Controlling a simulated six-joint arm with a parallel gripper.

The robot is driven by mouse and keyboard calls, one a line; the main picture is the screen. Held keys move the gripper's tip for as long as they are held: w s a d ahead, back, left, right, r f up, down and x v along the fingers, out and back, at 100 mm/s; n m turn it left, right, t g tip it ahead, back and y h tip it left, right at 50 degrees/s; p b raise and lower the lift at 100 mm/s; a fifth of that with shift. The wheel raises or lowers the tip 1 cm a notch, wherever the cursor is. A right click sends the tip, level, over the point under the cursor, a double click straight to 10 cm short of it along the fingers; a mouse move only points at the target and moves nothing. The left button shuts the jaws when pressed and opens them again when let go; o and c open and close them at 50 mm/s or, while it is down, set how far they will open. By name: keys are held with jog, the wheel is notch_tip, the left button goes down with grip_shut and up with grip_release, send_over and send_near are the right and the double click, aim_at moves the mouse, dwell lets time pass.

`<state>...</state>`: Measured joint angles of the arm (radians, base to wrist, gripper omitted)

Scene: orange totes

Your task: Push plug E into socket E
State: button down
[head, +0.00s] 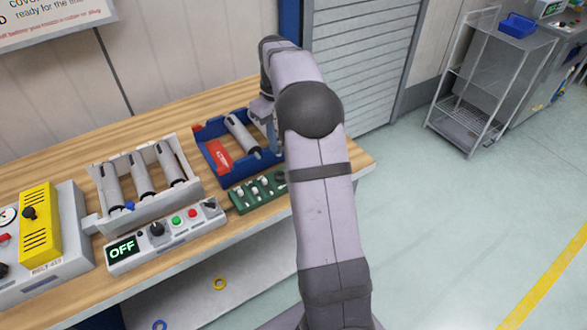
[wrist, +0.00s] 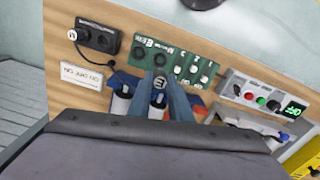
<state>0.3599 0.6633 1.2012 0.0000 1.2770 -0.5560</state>
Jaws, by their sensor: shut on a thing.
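Plug E (wrist: 158,83) is a dark round plug with a pale letter E facing the camera. My gripper (wrist: 160,92) is shut on it, one blue-grey finger on each side. The plug appears apart from the sockets, but depth is unclear.
A blue tray (head: 210,130) with a red piece and grey cylinder stands behind the board. A rack (head: 150,205) of grey cylinders and a control box (head: 170,236) reading OFF are left. A black box (wrist: 97,37) with a plug is beside the board in the wrist view.

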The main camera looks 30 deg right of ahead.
jog(key=shift+r, duration=0.1)
jog(key=shift+d+r+p, duration=0.1)
jog(key=shift+r+p, duration=0.15)
jog(key=shift+p, duration=0.1)
jog(key=d+f+p, duration=0.3)
jog(key=d+p, duration=0.2)
jog(key=p, duration=0.2)
jog(key=shift+d+f+p, duration=0.15)
jog(key=shift+f+p, duration=0.05)
jog(key=shift+p, duration=0.2)
jog(key=shift+f, duration=0.15)
jog(key=shift+f+b, duration=1.95)
jog(key=shift+f, duration=0.4)
jog(key=shift+f, duration=0.2)
